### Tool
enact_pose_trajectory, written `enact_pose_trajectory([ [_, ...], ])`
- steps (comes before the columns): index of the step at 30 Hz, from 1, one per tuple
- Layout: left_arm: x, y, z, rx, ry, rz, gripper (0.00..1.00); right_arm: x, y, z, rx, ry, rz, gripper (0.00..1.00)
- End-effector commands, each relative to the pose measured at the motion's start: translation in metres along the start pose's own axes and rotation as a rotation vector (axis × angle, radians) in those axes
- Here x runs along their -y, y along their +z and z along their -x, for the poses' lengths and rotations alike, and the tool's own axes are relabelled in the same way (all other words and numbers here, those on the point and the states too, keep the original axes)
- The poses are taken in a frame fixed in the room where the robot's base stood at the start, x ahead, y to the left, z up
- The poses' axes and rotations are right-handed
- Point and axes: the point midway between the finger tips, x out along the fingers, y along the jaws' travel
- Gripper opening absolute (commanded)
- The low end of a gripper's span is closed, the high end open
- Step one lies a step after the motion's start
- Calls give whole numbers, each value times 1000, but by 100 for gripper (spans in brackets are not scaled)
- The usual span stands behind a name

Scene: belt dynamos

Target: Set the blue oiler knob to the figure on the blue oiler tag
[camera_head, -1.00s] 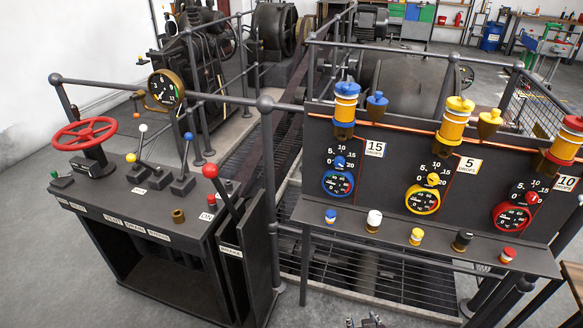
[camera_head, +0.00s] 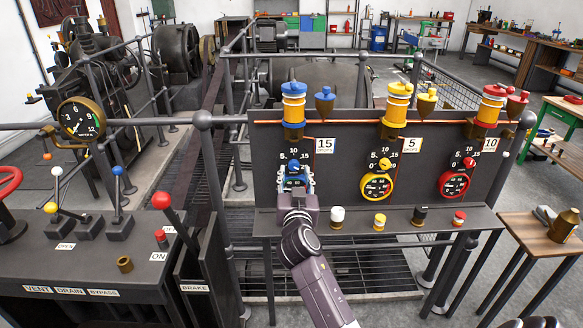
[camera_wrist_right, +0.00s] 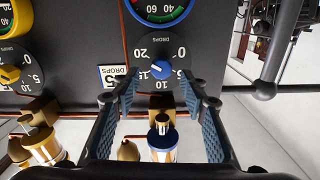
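The blue oiler knob (camera_wrist_right: 160,70) sits on its DROPS dial in the wrist view, which shows the panel upside down. The dial carries the figures 0, 5, 10, 15 and 20. In the head view the blue knob (camera_head: 294,166) shows just above my right gripper (camera_head: 294,181). The blue oiler tag (camera_head: 325,145) reads 15 DROPS. My right gripper (camera_wrist_right: 160,84) is open and empty, its fingers spread on either side of the knob with gaps. My left gripper is out of view.
The yellow oiler knob (camera_head: 385,163) and red oiler knob (camera_head: 469,162) are to the right on the panel. Colored caps line the ledge (camera_head: 390,231) below. A railing post (camera_head: 208,170) stands left of the panel. The brake lever (camera_head: 175,215) stands at the left console.

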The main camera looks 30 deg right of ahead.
Motion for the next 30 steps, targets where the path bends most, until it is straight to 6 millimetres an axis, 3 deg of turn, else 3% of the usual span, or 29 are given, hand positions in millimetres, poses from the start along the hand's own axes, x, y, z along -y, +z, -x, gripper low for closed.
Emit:
enact_pose_trajectory([
  [3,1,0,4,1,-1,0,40,0,-2,-17,-1,-1,2,40],
  [9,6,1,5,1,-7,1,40,0,0,-33,0,-1,2,40],
  [20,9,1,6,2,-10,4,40,0,0,-37,1,-2,1,40],
  [30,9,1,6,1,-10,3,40,0,1,-37,1,-1,1,3],
])
